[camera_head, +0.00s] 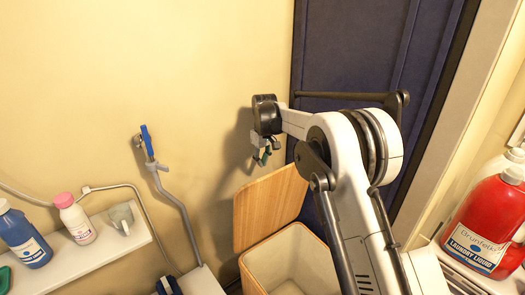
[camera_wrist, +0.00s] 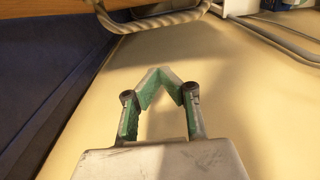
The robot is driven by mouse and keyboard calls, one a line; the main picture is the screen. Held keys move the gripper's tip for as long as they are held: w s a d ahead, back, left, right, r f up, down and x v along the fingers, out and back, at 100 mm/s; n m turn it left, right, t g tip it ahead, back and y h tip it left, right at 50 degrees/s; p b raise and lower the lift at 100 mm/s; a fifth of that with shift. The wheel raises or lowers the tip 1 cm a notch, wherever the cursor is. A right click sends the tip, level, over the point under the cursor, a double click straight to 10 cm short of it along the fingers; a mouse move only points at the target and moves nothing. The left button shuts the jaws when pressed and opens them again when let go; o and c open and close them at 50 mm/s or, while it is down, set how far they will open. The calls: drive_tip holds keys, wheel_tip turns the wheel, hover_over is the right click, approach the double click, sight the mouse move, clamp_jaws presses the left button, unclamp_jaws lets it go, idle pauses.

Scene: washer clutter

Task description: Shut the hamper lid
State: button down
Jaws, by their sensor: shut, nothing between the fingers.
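The hamper (camera_head: 258,254) is a wooden box with a pale lining, low in the middle of the head view, partly hidden by my arm. Its wooden lid (camera_head: 270,207) is raised, standing up at the hamper's far side near the cream wall. My gripper (camera_head: 261,160) is just above the lid's top edge in the head view; I cannot tell whether it touches. In the wrist view my gripper (camera_wrist: 160,73) has its green-padded fingertips together, with nothing between them. A wooden strip (camera_wrist: 45,6) at the top left there may be the lid.
A dark blue door (camera_head: 345,55) with a horizontal bar stands behind my arm. A grey pipe with a blue-handled tap (camera_head: 148,142) is on the wall at left. A shelf (camera_head: 75,265) holds bottles and a mug. A red detergent bottle (camera_head: 485,225) stands at right.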

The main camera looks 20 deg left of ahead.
drive_tip(key=shift+s+d+f+p, duration=0.2)
drive_tip(key=shift+s+d+f, duration=0.4)
drive_tip(key=shift+d, duration=0.15)
drive_tip(key=shift+s+d+f+p, duration=0.15)
drive_tip(key=shift+s+d+f, duration=0.35)
drive_tip(key=shift+d, duration=0.25)
drive_tip(key=shift+s+r, duration=0.1)
